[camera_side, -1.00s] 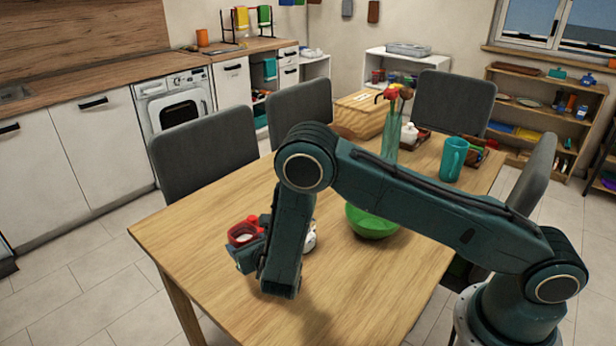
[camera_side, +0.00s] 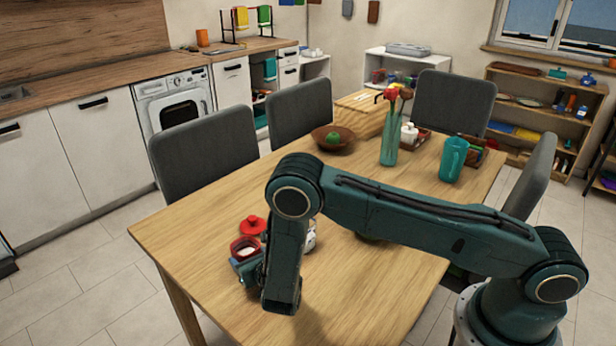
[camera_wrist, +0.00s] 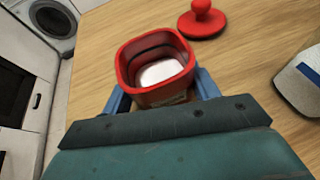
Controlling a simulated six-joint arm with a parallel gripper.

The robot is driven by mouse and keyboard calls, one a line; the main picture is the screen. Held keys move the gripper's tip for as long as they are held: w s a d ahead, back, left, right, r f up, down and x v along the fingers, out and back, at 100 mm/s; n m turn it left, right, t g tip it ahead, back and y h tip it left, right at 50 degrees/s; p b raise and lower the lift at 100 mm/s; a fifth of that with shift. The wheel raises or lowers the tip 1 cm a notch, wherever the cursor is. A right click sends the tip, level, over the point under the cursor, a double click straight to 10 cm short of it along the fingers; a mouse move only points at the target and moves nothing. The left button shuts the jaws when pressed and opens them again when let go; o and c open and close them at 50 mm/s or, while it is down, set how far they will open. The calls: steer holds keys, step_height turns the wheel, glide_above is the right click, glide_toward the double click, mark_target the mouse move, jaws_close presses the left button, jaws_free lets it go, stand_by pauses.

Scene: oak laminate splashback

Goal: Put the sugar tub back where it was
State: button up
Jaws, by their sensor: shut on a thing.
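The sugar tub (camera_side: 246,247) is a small red, open-topped square container with white contents. It is near the left front part of the table, and I cannot tell whether it touches the top. My gripper (camera_side: 247,262) is shut on it. In the wrist view the tub (camera_wrist: 155,70) sits upright between the blue fingers of my gripper (camera_wrist: 160,92), its rim facing the camera. A red lid with a knob (camera_side: 253,225) lies on the table just behind the tub; it also shows in the wrist view (camera_wrist: 202,20).
A white object (camera_side: 310,238) stands partly hidden behind my arm. A brown bowl (camera_side: 333,139), a vase (camera_side: 390,140) and a teal pitcher (camera_side: 453,159) stand farther back. The table's left front (camera_side: 190,240) is clear.

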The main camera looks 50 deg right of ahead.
steer(key=o, duration=1.4)
steer(key=shift+f, duration=0.1)
steer(key=shift+c, duration=0.2)
steer(key=shift+v, duration=6.1)
steer(key=shift+w, duration=0.1)
